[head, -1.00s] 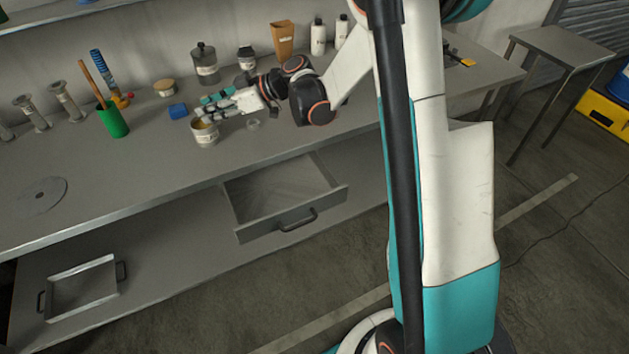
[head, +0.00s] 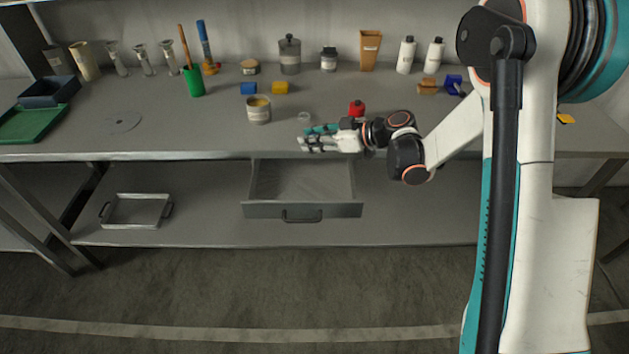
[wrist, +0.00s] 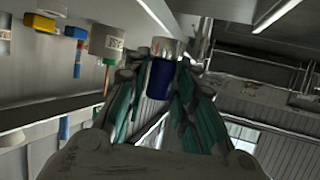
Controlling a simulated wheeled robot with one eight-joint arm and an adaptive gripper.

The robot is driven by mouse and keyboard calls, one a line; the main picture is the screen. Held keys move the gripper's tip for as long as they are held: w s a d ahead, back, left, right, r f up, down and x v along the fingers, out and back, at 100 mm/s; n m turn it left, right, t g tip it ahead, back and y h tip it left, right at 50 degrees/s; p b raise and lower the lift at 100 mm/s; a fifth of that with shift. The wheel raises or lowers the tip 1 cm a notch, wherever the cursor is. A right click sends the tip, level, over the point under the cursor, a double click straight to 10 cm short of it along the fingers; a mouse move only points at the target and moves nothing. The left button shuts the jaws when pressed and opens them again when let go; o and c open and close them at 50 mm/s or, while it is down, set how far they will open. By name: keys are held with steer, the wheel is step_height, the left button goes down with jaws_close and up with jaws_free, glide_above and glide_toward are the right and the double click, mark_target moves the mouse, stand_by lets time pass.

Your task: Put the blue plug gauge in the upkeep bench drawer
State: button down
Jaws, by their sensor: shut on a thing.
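The blue plug gauge (wrist: 160,79) is between my gripper's fingers in the wrist view, with a blue body and a silvery end. My gripper (wrist: 157,95) is shut on it. In the head view my gripper (head: 318,143) points left near the bench's front edge, above the open drawer; the gauge is hard to make out there. The upkeep bench drawer (head: 272,211) is pulled out under the bench top, its handle facing front. The visible part of its inside looks empty.
On the bench (head: 190,132) stand a labelled tin (head: 258,110), a blue block (head: 248,88), a yellow block (head: 280,87) and a red object (head: 357,108) just behind my wrist. A metal tray (head: 136,211) lies on the lower shelf. The floor in front is clear.

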step_height(320, 180, down, 14)
steer(key=b, duration=0.5)
steer(key=shift+f, duration=0.2)
steer(key=shift+r, duration=0.1)
steer(key=c, duration=1.3)
jaws_free()
steer(key=shift+c, duration=0.2)
steer(key=p+v, duration=0.4)
steer(key=v, duration=0.8)
